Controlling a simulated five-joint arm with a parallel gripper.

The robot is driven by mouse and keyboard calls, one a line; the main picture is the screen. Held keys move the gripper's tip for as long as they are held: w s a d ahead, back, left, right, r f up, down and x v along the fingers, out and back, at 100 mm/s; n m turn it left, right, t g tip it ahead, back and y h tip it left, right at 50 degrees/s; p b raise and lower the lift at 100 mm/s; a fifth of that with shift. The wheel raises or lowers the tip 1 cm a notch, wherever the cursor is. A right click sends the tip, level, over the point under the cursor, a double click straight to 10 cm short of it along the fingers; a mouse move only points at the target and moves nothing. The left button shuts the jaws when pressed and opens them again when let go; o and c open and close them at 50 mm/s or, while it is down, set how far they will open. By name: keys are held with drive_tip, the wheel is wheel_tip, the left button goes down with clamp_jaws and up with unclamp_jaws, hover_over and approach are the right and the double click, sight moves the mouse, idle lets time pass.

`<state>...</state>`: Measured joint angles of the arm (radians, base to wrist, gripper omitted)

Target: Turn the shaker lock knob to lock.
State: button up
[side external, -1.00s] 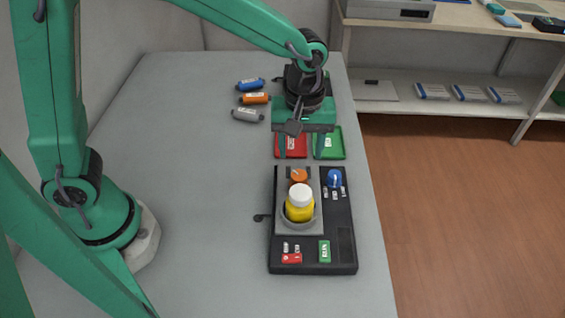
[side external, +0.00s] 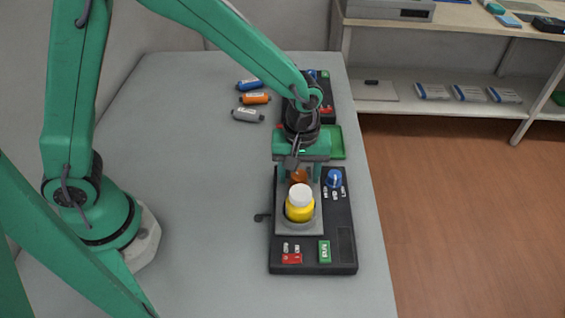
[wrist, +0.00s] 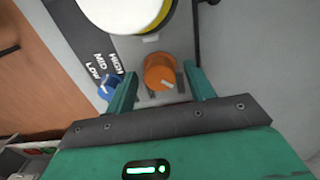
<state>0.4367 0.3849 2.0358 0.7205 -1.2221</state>
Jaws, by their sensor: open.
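The orange knob (side external: 299,175) is on the grey plate of the dark shaker unit (side external: 343,240), just behind the yellow bottle (side external: 300,212). I take it to be the lock knob. It also shows in the wrist view (wrist: 159,72), with a short white pointer mark toward its lower right. My gripper (side external: 299,179) is open above the unit, its two fingers on either side of the orange knob. In the wrist view my gripper (wrist: 160,84) has a visible gap beside the knob. Lock markings cannot be read.
A blue knob (side external: 334,178) with LOW, MID and HIGH labels is close to one finger. The white-capped bottle stands close beside the orange knob. Red (side external: 292,258) and green (side external: 325,251) buttons are at the front. Several cartridges (side external: 256,98) lie at the back left.

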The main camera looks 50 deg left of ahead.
drive_tip(key=shift+c, duration=0.4)
drive_tip(key=c, duration=0.9)
